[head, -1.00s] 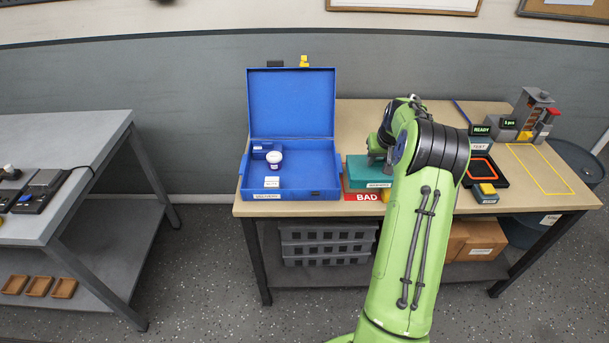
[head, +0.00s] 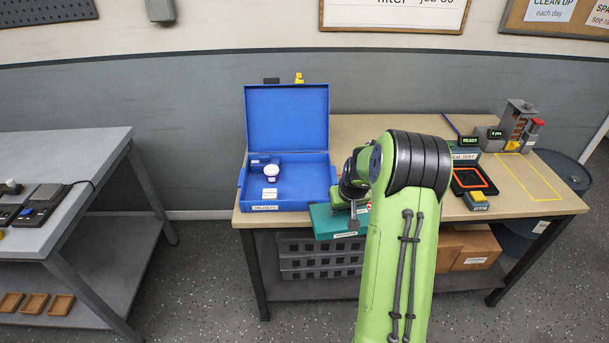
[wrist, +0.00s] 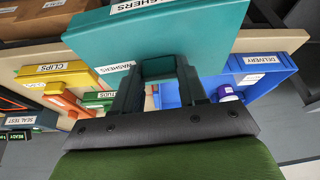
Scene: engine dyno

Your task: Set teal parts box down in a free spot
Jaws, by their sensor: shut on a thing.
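The teal parts box (head: 325,222) is held at the front edge of the wooden bench, next to the blue case. In the wrist view the teal box (wrist: 185,35) fills the top middle and carries a WASHERS label. My gripper (wrist: 158,70) is shut on it, with the fingers at the box's near side. In the head view my green arm hides most of the gripper and part of the box. The box appears raised and partly beyond the bench's front edge.
An open blue case (head: 290,205) labelled DELIVERY holds a white jar (head: 271,171). A yellow CLIPS box (wrist: 60,72) and a green box (wrist: 100,97) show in the wrist view. A yellow-outlined bare area (head: 525,180) lies on the bench (head: 440,125) at right. A grey table (head: 90,150) stands at left.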

